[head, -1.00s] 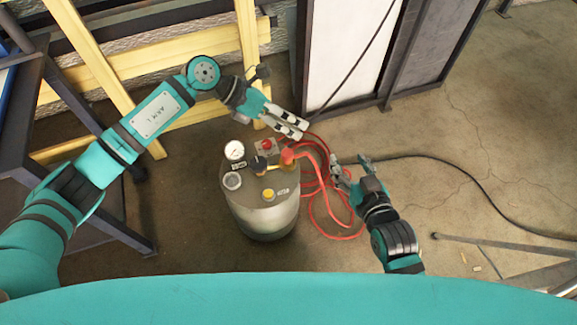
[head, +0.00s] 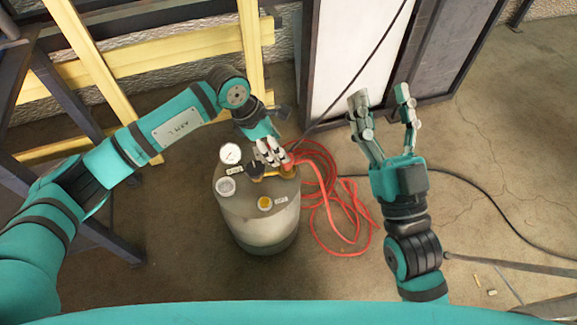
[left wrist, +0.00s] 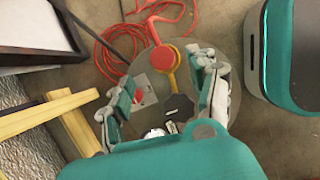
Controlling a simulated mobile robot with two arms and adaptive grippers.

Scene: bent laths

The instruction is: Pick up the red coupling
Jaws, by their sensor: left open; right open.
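The red coupling (head: 288,164) sits on top of the grey tank (head: 262,225), at the end of the red hose. In the left wrist view the red coupling (left wrist: 163,59) has a round top and joins a yellow fitting. My left gripper (head: 273,153) is over the tank top, partly hiding the coupling in the head view. Its fingers (left wrist: 160,82) are apart, with the coupling just beyond the tips and nothing held. I cannot tell whether a finger touches it. My right gripper (head: 380,98) is open and empty, right of the tank.
A black knob (left wrist: 179,107) lies between my left fingers. Red hose (head: 345,205) coils on the floor at right. Yellow laths (head: 160,60) stand behind.

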